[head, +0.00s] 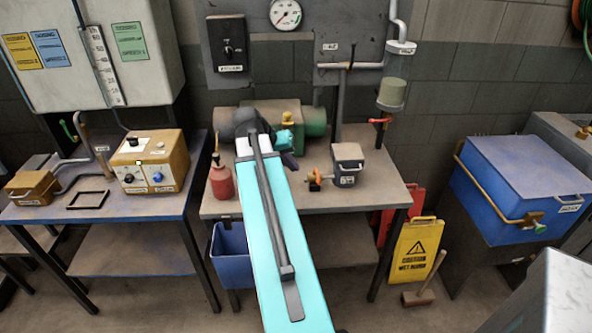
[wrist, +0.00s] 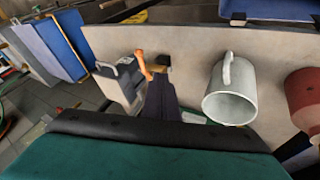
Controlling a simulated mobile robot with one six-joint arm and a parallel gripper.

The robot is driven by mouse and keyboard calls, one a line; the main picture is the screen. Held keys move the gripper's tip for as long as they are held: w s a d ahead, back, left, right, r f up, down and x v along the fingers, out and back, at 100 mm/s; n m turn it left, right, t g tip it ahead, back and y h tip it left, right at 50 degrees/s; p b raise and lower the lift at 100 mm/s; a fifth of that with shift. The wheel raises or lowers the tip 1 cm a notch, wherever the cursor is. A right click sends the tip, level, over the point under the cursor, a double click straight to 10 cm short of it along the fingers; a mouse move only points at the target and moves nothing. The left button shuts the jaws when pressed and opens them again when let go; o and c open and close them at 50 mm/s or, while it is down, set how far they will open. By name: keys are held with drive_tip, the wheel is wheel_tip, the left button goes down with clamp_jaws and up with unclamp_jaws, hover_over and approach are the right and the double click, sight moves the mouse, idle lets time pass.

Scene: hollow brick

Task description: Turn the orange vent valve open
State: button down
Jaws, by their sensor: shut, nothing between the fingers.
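An orange valve handle (head: 315,181) with a brass stem sits on the middle workbench, left of a small grey box (head: 347,165). In the wrist view the orange handle (wrist: 144,66) stands upright beside a brass body, next to the grey box (wrist: 120,84). My gripper (wrist: 162,88) is shut and empty, pointing toward the valve. In the wrist view its tip overlaps the valve's base; I cannot tell whether they touch. In the head view my arm hides much of the gripper (head: 291,163), which shows dark, left of the valve.
A white mug (wrist: 231,90) and a red can (head: 222,182) stand on the bench (head: 382,190). A red-handled tap (head: 380,122) hangs on the pipe behind. A yellow floor sign (head: 413,252) and blue chest (head: 520,180) are to the right.

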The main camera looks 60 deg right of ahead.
drive_tip(key=shift+b+v, duration=0.4)
drive_tip(key=shift+v, duration=2.05)
drive_tip(key=shift+s, duration=0.15)
drive_tip(key=shift+s, duration=0.15)
